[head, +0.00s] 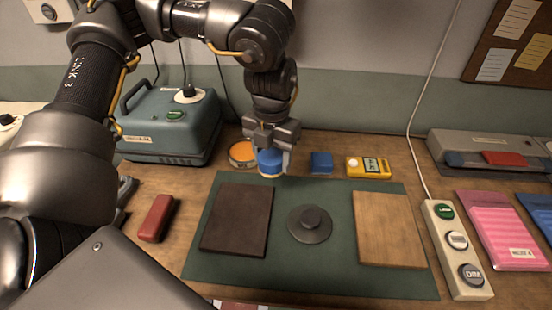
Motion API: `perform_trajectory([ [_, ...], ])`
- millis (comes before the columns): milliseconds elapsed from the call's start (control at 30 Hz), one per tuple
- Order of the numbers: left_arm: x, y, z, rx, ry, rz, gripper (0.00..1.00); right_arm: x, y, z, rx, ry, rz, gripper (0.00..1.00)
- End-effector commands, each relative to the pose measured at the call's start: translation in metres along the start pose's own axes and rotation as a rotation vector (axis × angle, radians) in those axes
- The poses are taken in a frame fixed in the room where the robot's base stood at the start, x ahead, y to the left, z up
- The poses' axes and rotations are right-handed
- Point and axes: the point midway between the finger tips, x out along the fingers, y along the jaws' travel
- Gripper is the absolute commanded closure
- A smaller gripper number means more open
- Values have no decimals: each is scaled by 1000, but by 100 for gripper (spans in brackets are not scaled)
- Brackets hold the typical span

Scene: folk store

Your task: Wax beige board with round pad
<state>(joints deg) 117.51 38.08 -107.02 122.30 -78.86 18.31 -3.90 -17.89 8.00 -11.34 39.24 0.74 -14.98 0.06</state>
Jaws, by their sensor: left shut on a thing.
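My left gripper (271,152) comes down from above near the back edge of the green mat. It is shut on a round blue pad (270,162) with a pale underside. The pad is just right of a round tin with orange content (242,152); I cannot tell whether they touch. The beige board (389,229) lies flat on the right part of the mat, well apart from the pad. A dark brown board (237,219) lies on the left part of the mat. My right gripper is not in view.
Behind are a blue block (321,163) and a yellow device (368,167). A button strip (457,248) stands right, a red case (156,218) left, a grey-green machine (170,125) back left.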

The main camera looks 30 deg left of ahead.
Motion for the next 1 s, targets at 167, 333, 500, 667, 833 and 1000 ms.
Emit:
perform_trajectory([
  [167, 3, -1, -1, 84, 0, 2, 63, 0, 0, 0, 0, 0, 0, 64],
  [333, 14, -4, -7, 447, 2, 7, 63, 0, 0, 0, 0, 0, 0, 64],
  [500, 30, -9, -16, 1013, 6, 14, 63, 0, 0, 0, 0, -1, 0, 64],
  [667, 44, -14, -26, 1562, 10, 13, 63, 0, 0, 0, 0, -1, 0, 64],
  [833, 58, -19, -37, 2142, 13, 11, 63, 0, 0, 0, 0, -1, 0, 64],
  [1000, 70, -24, -48, 2651, 10, 4, 63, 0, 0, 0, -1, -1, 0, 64],
])
